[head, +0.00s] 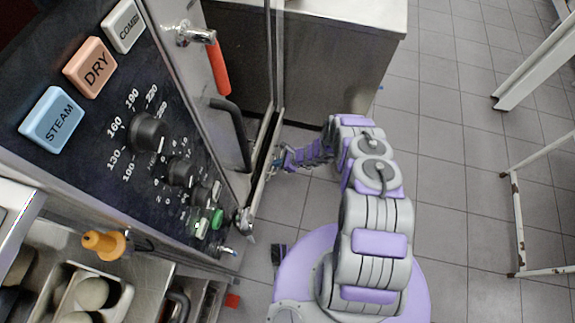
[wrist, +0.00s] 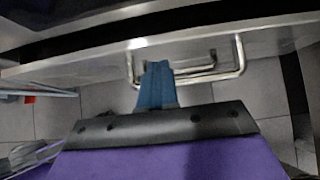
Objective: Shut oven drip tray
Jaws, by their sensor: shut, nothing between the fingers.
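The wrist view shows a long steel front (wrist: 90,62), apparently the drip tray, with a dark gap along its far side. A bent steel bar handle (wrist: 241,56) sticks out from it. My gripper (wrist: 157,68) is shut and empty, its blue fingers overlapping the handle's left part in the picture. I cannot tell whether they touch it. In the head view my arm reaches down to the oven front, and my gripper (head: 280,161) is small near the oven's lower edge. The oven (head: 75,130) stands at the left; I cannot make out the tray there.
A red-handled lever (head: 218,66) and a dark bar handle (head: 233,133) stick out from the oven front. A steel cabinet (head: 330,65) stands behind my arm. Open tiled floor (head: 440,150) lies to the right, with a white metal frame (head: 518,220) beyond.

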